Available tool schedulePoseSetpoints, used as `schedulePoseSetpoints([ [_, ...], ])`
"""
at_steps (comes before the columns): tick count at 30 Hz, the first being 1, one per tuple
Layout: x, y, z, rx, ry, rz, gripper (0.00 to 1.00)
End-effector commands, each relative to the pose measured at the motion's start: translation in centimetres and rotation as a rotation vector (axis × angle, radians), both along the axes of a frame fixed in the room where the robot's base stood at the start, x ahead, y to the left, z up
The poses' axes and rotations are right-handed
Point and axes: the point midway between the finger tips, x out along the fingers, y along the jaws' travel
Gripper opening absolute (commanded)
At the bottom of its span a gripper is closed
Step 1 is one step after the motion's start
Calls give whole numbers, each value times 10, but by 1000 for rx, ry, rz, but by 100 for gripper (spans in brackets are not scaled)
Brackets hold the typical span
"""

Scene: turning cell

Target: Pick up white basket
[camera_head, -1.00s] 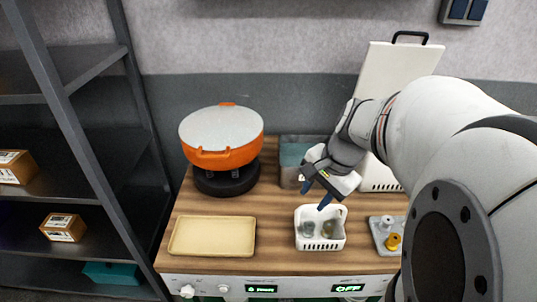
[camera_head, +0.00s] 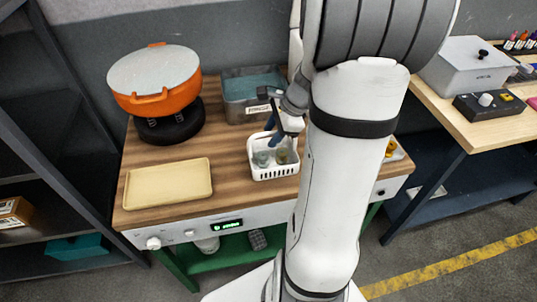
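The white basket (camera_head: 274,173) stands on the wooden worktop, right of the tan tray. Small greyish and brownish items lie inside it. My gripper (camera_head: 273,136) is at the basket's back rim, with its dark blue fingers pointing down at or just above it. The fingers overlap in this view and the arm covers part of them, so I cannot tell whether they are shut on the rim. My arm hides the area just right of the basket.
A tan tray (camera_head: 168,183) lies to the left. An orange drum with a grey lid (camera_head: 155,75) stands on a black base behind it. A grey bin with teal contents (camera_head: 254,92) is behind the basket. A second table (camera_head: 460,118) stands at right.

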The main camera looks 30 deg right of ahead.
Motion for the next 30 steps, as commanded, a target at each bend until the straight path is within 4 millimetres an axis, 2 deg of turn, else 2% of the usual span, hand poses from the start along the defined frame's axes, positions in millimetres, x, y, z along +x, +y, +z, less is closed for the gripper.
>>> schedulePoseSetpoints([
  [7,0,0,-2,-1,-1,-1,36],
  [20,0,0,-1,-1,0,-1,1],
  [30,0,-1,2,-1,-2,-1,0],
])
